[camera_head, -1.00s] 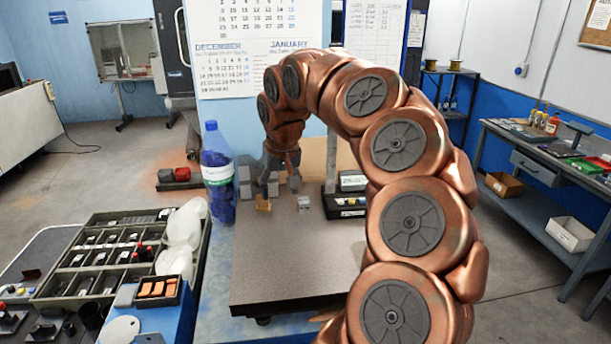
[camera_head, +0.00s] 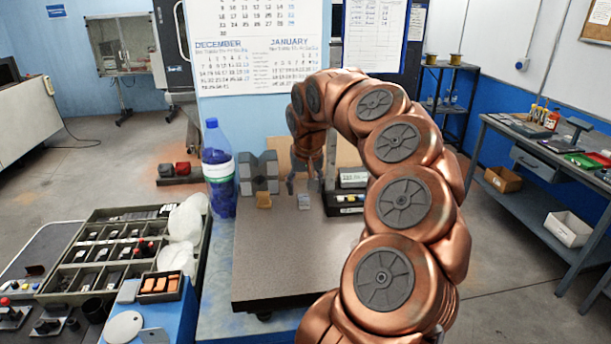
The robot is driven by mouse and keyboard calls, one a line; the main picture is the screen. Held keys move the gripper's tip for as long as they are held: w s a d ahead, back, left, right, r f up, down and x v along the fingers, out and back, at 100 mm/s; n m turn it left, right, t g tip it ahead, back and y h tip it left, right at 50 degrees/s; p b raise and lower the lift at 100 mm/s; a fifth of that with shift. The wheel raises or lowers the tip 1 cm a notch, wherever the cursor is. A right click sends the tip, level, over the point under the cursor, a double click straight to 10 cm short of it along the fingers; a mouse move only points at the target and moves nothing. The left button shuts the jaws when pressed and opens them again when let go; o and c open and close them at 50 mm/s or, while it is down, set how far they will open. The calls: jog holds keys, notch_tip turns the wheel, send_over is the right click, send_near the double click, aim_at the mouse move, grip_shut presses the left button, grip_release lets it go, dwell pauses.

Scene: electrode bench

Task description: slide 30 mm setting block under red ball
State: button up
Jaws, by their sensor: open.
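A small light-grey block (camera_head: 304,202) stands on the dark granite plate (camera_head: 285,260) toward its back; I cannot read a size on it. My gripper (camera_head: 305,184) is open and points down, its fingers just behind or above this block, one toward each side. I cannot tell whether they touch it. A small tan-orange block (camera_head: 264,200) sits to its left, apart from my gripper. I cannot make out a red ball near my gripper; my arm hides part of the plate's right side.
Grey cross-faced blocks (camera_head: 258,174) stand at the plate's back left, beside a blue bottle (camera_head: 219,170). A dark labelled box (camera_head: 346,200) stands close right of the grey block. The plate's front is clear. A compartment tray (camera_head: 110,255) lies left.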

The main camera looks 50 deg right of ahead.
aim_at(303, 197)
jog(key=shift+p+x, duration=0.6)
jog(key=shift+x, duration=1.65)
grip_shut()
